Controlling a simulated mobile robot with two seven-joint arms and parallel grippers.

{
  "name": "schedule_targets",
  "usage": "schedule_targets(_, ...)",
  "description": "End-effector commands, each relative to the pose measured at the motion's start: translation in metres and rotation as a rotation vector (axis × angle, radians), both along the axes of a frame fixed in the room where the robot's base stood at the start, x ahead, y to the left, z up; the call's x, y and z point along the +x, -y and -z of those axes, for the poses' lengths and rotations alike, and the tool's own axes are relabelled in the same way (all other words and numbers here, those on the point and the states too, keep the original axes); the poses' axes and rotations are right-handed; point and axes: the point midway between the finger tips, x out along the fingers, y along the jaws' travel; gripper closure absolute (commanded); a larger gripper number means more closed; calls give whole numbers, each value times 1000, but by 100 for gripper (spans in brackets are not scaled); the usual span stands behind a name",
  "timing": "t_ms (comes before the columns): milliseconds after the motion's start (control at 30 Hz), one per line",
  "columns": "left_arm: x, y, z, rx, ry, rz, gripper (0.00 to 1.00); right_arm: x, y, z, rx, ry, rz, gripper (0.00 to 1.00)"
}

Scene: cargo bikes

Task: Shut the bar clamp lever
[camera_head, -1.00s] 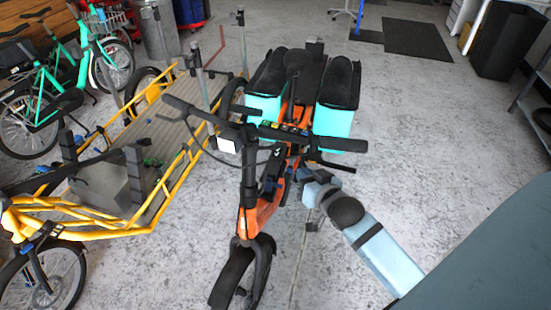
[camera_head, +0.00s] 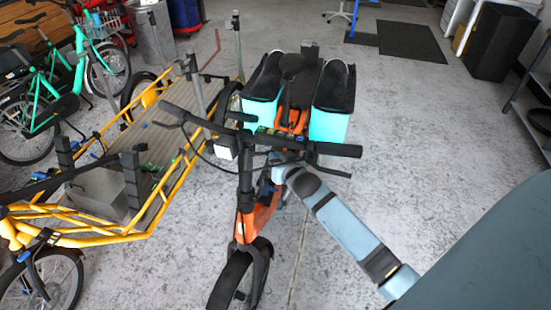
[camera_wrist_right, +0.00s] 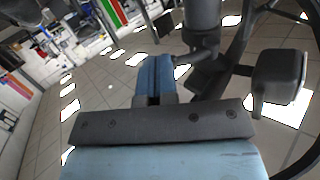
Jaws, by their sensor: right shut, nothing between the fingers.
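The orange cargo bike (camera_head: 262,215) stands upright in the middle of the head view, with a dark handlebar (camera_head: 300,148) across its dark stem (camera_head: 245,185). My right gripper (camera_head: 279,166) is just right of the stem, partly hidden under the handlebar. In the right wrist view its blue fingers (camera_wrist_right: 154,76) are together and empty. A dark post (camera_wrist_right: 202,18), which looks like the stem, rises ahead of the fingertips. A small dark arm (camera_wrist_right: 198,57), possibly the clamp lever, juts from it close beside the fingers. I cannot tell whether they touch. My left gripper is out of view.
Black-and-turquoise bags (camera_head: 329,118) hang at the bike's rear. A yellow cargo bike (camera_head: 160,200) stands close on the left, with green bikes (camera_head: 60,90) beyond. In the wrist view a dark block (camera_wrist_right: 278,75) is right of the fingers. Floor on the right is open.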

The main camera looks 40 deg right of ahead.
Motion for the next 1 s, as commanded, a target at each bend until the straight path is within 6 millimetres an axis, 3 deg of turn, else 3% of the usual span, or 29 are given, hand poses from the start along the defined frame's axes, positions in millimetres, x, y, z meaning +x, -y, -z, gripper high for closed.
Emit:
schedule_targets(667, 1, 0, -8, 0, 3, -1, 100, 5, 6, 3, 0, 0, 0, 100)
schedule_targets(833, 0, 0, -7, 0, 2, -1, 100, -14, 4, 0, 1, -1, 0, 100)
schedule_targets(1000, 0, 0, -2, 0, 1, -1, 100, -52, 1, -1, 0, -3, -1, 100)
